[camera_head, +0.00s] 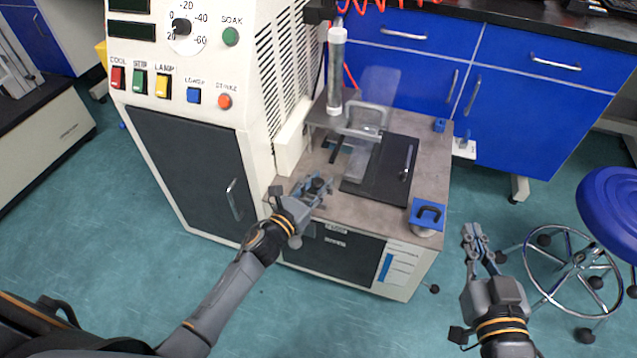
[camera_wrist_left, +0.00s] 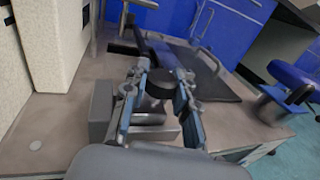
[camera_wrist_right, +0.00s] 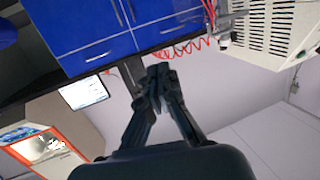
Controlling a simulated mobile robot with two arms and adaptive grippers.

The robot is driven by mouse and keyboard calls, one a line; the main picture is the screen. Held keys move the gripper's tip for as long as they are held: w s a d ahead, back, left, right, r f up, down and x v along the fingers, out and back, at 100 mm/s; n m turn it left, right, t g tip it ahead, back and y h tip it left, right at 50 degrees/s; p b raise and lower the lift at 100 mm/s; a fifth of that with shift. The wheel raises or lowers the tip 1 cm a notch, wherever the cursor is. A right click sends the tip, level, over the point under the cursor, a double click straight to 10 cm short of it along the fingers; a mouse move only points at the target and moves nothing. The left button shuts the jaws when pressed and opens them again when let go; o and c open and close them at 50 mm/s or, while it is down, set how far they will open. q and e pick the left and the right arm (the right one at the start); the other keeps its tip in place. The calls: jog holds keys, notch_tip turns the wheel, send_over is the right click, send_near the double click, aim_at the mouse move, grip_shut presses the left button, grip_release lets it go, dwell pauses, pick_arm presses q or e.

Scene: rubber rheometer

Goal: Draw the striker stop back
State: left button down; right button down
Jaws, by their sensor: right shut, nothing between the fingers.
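A dark round knob (camera_head: 316,184), which looks like the striker stop, sits at the left front of the machine's worktop. In the left wrist view the knob (camera_wrist_left: 161,84) is above a grey block (camera_wrist_left: 158,124). My left gripper (camera_head: 320,190) is at the knob, with its fingers apart and one on each side of it. In the left wrist view a small gap seems to show beside the left finger of this gripper (camera_wrist_left: 158,78); firm contact is not clear. My right gripper (camera_head: 474,236) is shut and empty, out over the floor right of the machine.
A black plate (camera_head: 392,165) with a handle lies on the worktop (camera_head: 335,212). A clear guard (camera_head: 367,130) and a vertical tube (camera_head: 336,70) stand behind. The control cabinet (camera_head: 185,125) rises at left; a blue stool (camera_head: 615,205) stands right.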

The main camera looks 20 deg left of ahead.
pick_arm(q)
jog(key=shift+d+f, duration=0.1)
jog(key=shift+d, duration=0.05)
jog(key=shift+d+b, duration=0.3)
jog(key=shift+d, duration=0.1)
jog(key=c, duration=1)
grip_release()
jog(key=shift+s+d, duration=0.1)
pick_arm(e)
jog(key=r, duration=0.1)
jog(key=r+t, duration=0.1)
jog(key=shift+w+a+r+y, duration=0.1)
jog(key=shift+a+r+y, duration=0.1)
jog(key=shift+r+y, duration=0.1)
pick_arm(q)
jog(key=shift+s+a, duration=0.2)
jog(key=shift+s, duration=0.1)
jog(key=v, duration=1.1)
jog(key=shift+s, duration=0.2)
